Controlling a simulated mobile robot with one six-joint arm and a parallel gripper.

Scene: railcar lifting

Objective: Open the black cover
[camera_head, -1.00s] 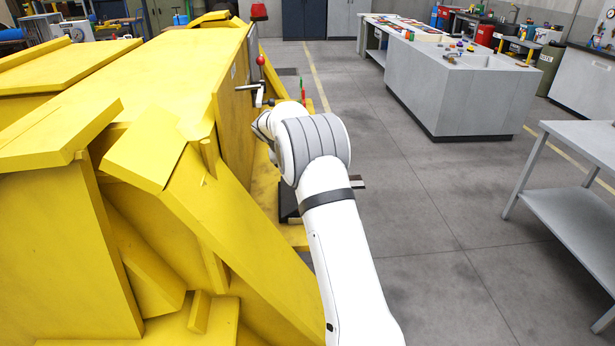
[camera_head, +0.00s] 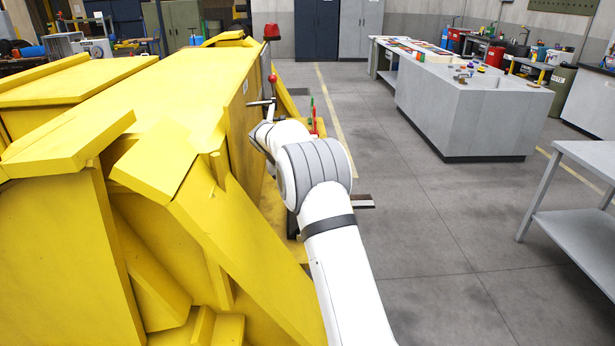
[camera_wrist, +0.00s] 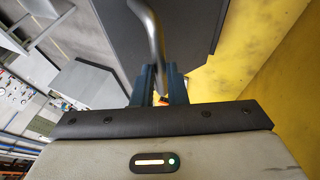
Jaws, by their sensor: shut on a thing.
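In the wrist view the black cover (camera_wrist: 195,35) is a dark flat panel beside a yellow wall. A curved metal bar handle (camera_wrist: 152,28) stands out in front of it. My gripper (camera_wrist: 157,72) is shut on this handle, with its two fingers on either side of the bar's lower end. In the head view my white arm hides the gripper and most of the cover.
The large yellow railcar body (camera_head: 150,110) fills the left. A lever with a red ball knob (camera_head: 272,79) stands on its side beyond my arm. A grey workbench (camera_head: 470,115) and a grey table (camera_head: 590,155) stand to the right. Clear floor (camera_head: 420,230) lies between.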

